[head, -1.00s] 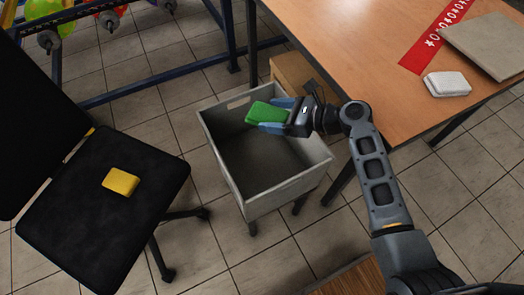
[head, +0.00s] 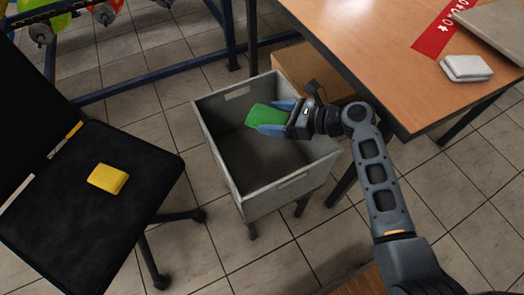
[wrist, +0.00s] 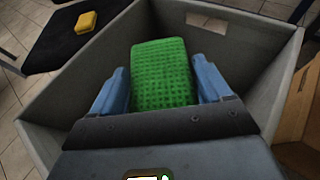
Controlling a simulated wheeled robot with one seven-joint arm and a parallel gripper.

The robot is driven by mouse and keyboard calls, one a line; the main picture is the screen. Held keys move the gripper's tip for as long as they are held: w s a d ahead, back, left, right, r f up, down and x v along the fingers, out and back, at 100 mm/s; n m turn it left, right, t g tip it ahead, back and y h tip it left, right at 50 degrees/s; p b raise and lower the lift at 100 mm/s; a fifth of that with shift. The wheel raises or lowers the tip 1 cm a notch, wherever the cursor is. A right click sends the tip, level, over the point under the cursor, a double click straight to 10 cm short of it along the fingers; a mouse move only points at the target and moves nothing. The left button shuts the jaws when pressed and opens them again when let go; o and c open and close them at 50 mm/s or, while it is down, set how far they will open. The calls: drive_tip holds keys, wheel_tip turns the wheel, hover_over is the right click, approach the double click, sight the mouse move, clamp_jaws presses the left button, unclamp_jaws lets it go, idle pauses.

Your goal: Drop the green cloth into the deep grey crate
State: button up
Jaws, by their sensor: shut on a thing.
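The green cloth (head: 265,116) is a small folded block between the blue fingers of my gripper (head: 272,118). My gripper is shut on it and holds it over the opening of the deep grey crate (head: 262,200). In the wrist view the green cloth (wrist: 162,75) sits between both fingers, with the crate walls (wrist: 50,100) around it and the crate floor below. The part of the crate floor that shows looks empty.
A black chair (head: 75,215) with a yellow folded cloth (head: 108,179) stands left of the crate. A wooden table (head: 350,50) with a white cloth (head: 466,68) is at the right. A cardboard box (head: 305,75) stands behind the crate.

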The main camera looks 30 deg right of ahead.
drive_tip(key=o, duration=1)
drive_tip(key=shift+c, duration=0.2)
drive_tip(key=shift+r, duration=0.1)
